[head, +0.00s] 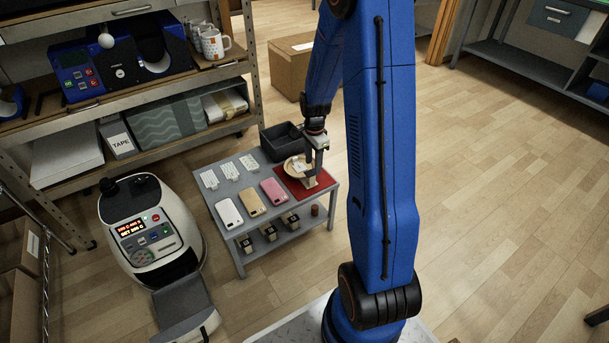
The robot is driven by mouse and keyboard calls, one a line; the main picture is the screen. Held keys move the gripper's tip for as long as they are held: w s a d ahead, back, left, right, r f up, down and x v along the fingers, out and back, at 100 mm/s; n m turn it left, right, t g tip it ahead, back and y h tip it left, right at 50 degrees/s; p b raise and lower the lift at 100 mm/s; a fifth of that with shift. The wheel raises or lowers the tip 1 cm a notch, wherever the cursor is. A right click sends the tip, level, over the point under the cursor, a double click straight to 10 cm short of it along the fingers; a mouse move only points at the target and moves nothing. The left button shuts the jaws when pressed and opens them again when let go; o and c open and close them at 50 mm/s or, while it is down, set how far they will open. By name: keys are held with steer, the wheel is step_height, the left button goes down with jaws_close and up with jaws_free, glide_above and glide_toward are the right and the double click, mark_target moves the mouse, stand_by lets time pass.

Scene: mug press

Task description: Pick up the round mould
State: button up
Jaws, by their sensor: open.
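A round, tan, dish-like piece (291,163), which looks like the round mould, sits at the back right of the small grey table, on or beside a red mat (322,180). A small pale patch shows in its middle. My gripper (309,176) reaches down from above at its right side, with the fingers open. It partly covers the piece's right side. I cannot tell whether the fingers touch it or stand around its edge.
A black bin (282,141) stands just behind. A white press machine (152,235) stands left; shelving (120,95) is behind.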

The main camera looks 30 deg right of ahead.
mark_target(311, 172)
steer(key=shift+a+f, duration=0.2)
steer(key=shift+f, duration=1.25)
steer(key=shift+a+f, duration=0.2)
steer(key=shift+f, duration=1.25)
steer(key=shift+w, duration=0.1)
jaws_close()
